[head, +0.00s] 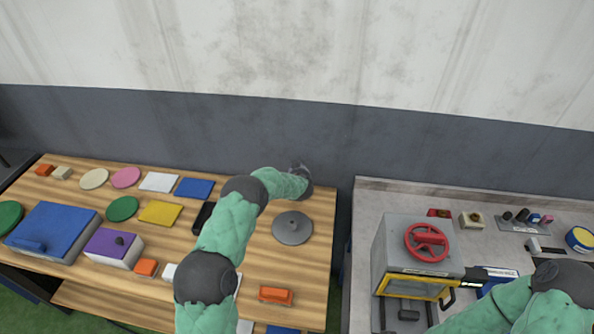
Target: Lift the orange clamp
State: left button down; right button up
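An orange piece with a raised ridge (276,295), which looks like the orange clamp, lies near the front right of the wooden table. Two other small orange blocks lie at the far left corner (45,170) and the front middle (146,268). My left gripper (303,168) is above the table's back edge, behind a grey disc and well away from the ridged orange piece. Its fingers are small and dark, so I cannot tell if they are open. My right arm crosses the lower right corner; its gripper is outside the picture.
A grey disc with a knob (292,228) stands between my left gripper and the orange piece. Flat coloured plates, a blue box (55,228) and a purple box (113,248) fill the left. A grey bench (375,198) right of a gap carries a cabinet with a red wheel (427,242).

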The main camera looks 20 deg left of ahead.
pick_arm(q)
jog(key=shift+w+a+r, duration=0.2)
jog(key=shift+w+r, duration=0.15)
jog(key=shift+r, duration=0.2)
jog(key=c, duration=1.1)
grip_release()
jog(key=shift+o, duration=1.1)
jog(key=shift+f, duration=0.1)
jog(key=shift+s+d+f, duration=0.1)
jog(key=shift+d+f, duration=0.05)
jog(key=shift+f, duration=0.1)
jog(key=shift+s, duration=0.1)
jog(key=v, duration=1.1)
jog(key=shift+s+d+r, duration=0.15)
jog(key=shift+s+r, duration=0.1)
jog(key=shift+r, duration=0.05)
jog(key=shift+r, duration=0.1)
